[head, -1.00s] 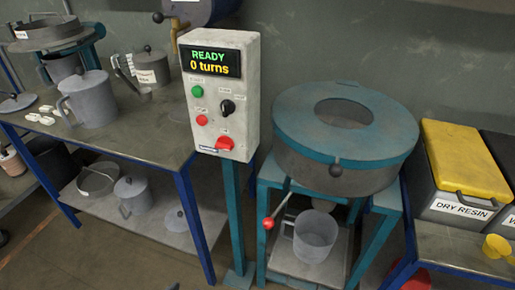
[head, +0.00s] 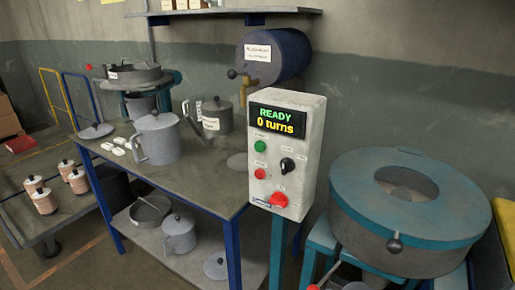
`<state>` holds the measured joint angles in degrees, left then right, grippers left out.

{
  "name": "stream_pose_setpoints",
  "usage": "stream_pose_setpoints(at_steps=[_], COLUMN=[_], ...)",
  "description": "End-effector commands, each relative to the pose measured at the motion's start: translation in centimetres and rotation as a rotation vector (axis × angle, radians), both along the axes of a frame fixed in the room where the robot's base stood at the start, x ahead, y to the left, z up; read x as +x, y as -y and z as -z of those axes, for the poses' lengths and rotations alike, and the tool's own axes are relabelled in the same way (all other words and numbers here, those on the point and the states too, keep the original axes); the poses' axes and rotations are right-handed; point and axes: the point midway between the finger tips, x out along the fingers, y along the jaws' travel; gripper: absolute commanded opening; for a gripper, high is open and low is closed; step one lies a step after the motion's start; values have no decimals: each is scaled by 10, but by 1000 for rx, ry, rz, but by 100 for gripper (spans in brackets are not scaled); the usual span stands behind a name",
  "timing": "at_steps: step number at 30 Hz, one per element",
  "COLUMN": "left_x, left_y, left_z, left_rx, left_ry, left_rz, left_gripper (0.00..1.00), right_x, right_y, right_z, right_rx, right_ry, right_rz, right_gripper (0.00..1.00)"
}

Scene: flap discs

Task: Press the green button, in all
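The green button (head: 260,147) is on the front of a pale control box (head: 311,135), at its upper left below the display. The display (head: 278,120) reads "READY" and "0 turns". A small red button (head: 260,174) sits below the green one. A black selector knob (head: 287,165) is to the right, and a larger red knob (head: 278,200) is near the bottom. The box stands on a teal post (head: 278,250). Neither of my grippers shows in the head view.
A round teal-topped machine (head: 345,205) stands close to the box's right. On the left, a metal table (head: 200,185) holds grey cans, a pan and small white pieces. A dark drum (head: 290,55) with a tap is behind. Floor shows at lower left.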

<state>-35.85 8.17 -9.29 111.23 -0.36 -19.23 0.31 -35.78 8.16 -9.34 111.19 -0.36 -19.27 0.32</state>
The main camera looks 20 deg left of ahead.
Motion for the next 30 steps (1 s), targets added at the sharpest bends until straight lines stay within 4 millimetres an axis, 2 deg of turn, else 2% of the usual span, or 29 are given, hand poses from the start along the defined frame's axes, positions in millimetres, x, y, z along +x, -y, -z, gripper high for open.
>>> stream_pose_setpoints(at_steps=[1, 11, 30], left_x=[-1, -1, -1], left_y=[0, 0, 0], left_z=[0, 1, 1], left_rx=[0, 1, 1], left_ry=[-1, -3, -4], left_rz=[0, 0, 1], left_gripper=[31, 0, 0], right_x=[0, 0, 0], right_y=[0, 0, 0], right_z=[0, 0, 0], right_rx=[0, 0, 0], right_ry=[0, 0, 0], right_rz=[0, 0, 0], right_gripper=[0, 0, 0])
